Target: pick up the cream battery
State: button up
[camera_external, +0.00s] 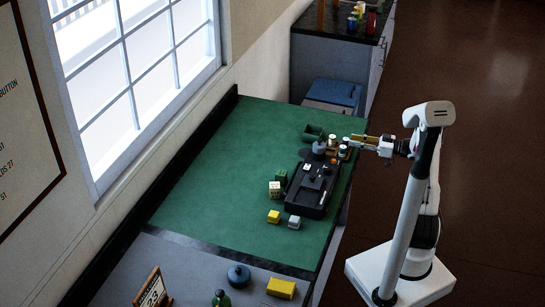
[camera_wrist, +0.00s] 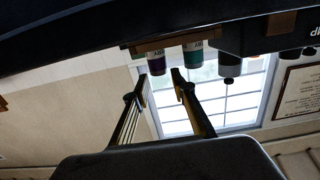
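My gripper (camera_external: 354,139) reaches over the far right edge of the green table, close to a small brown rack (camera_external: 331,152) with small upright cylinders. In the wrist view, which is upside down, my gripper (camera_wrist: 159,78) has its two fingers apart with nothing held between them. A cylinder with a dark purple end and a pale labelled band (camera_wrist: 156,60) shows just beyond the fingers. A cylinder with a green end and a pale labelled band (camera_wrist: 192,60) is beside it. I cannot tell which cylinder is the cream battery.
A black tray (camera_external: 311,190) with small parts stands beside the rack. A green open container (camera_external: 313,132) and dark round object (camera_external: 319,147) are near. The table's left side is clear.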

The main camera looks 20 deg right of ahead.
aim_at(334, 135)
jog(key=shift+x, duration=2.5)
jog(key=shift+a, duration=0.1)
jog(key=shift+x, duration=2.9)
grip_shut()
